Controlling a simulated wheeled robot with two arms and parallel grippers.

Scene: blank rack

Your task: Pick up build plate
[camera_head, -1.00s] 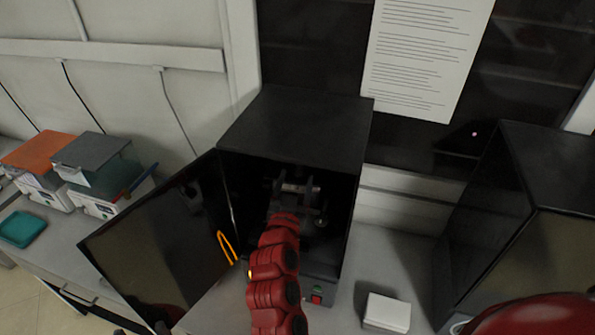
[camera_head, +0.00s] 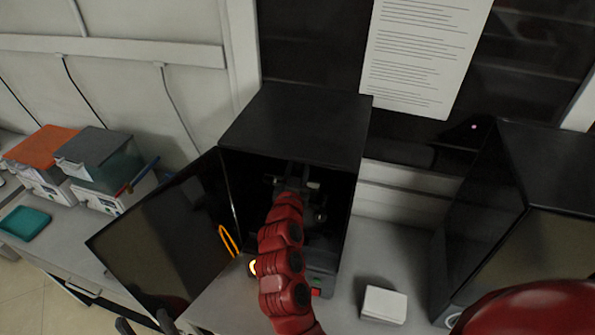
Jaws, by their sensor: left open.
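The black box-shaped printer (camera_head: 297,125) stands on the bench with its door (camera_head: 165,240) swung open to the left. Inside it is dark, and I cannot clearly make out the build plate. A small pale part (camera_head: 313,185) shows beside the end of my red right arm. That arm reaches up into the printer opening, and its wrist hides most of the right gripper (camera_head: 291,178). I cannot tell whether it touches or holds anything. My left gripper (camera_head: 146,323) shows only as two dark fingertips at the bottom edge, apart and empty, below the door.
A second dark printer (camera_head: 480,215) stands at the right. A white box (camera_head: 385,305) lies on the bench between them. An orange loop (camera_head: 229,241) is by the door. Left are lidded devices (camera_head: 95,160) and a teal tray (camera_head: 24,223). Bare bench shows around the white box.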

